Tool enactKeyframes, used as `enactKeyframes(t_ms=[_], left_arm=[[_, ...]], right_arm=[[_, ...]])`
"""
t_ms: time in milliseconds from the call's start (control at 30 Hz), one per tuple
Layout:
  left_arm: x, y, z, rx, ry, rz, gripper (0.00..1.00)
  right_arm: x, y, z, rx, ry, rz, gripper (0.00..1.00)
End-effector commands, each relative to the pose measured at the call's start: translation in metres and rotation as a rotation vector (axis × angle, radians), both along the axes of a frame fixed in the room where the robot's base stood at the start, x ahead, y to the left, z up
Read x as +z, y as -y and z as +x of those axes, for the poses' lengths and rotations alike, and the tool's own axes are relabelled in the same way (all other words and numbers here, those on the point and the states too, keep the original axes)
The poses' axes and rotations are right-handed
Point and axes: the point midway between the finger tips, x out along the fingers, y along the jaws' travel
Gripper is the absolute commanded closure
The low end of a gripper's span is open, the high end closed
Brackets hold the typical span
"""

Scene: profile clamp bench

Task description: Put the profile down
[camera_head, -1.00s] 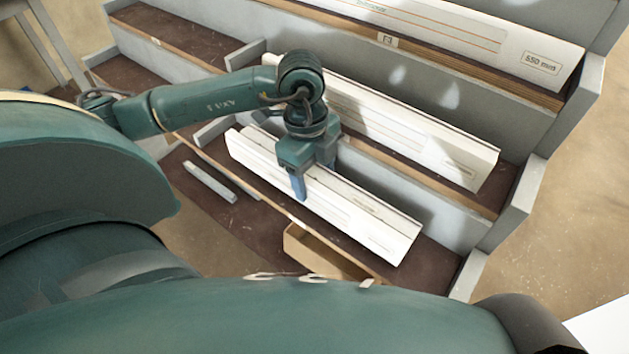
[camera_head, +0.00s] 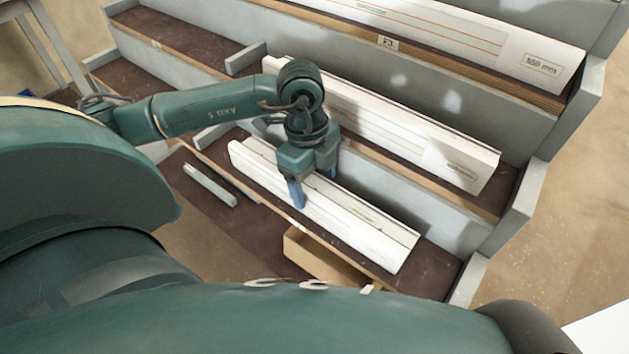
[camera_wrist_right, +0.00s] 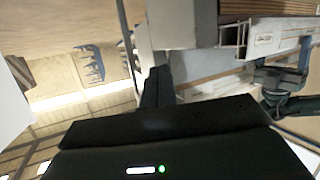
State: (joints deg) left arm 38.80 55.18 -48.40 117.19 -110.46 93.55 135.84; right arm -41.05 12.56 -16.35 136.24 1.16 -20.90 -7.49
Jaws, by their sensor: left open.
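A long white profile (camera_head: 372,228) lies along the lowest brown shelf of the stepped bench in the head view, and it looks seated there. My left gripper (camera_head: 313,186) is over its middle from above, jaws open, with one blue finger on the near side of the profile. The far finger is partly hidden behind the profile. Whether the fingers touch it I cannot tell. In the right wrist view, dark parts of my right gripper (camera_wrist_right: 155,88) fill the lower middle; its jaw opening is unclear.
Another white profile (camera_head: 455,160) lies on the middle shelf, and a larger one marked 550 mm (camera_head: 500,45) on the top shelf. Grey end walls (camera_head: 528,190) bound the shelves at right. A small grey bar (camera_head: 210,185) and an open wooden box (camera_head: 325,258) are near the front.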

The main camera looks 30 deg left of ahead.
Motion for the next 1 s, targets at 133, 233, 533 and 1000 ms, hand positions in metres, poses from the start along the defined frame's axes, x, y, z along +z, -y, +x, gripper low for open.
enactKeyframes(t_ms=[133,233,533,1000], left_arm=[[0.034,-0.004,0.001,0.0,0.006,0.001,0.27],[0.056,-0.007,0.002,0.001,0.006,0.002,0.27],[0.103,-0.012,0.001,-0.001,0.003,0.001,0.27],[0.109,-0.013,0.001,0.0,0.001,0.001,0.27]], right_arm=[[0.004,0.001,-0.004,-0.007,-0.05,0.004,1.0],[0.009,0.003,-0.006,-0.016,-0.058,0.018,1.0],[0.023,0.009,-0.005,-0.04,-0.04,0.047,1.0],[0.022,0.01,-0.01,-0.047,-0.05,0.054,1.0]])
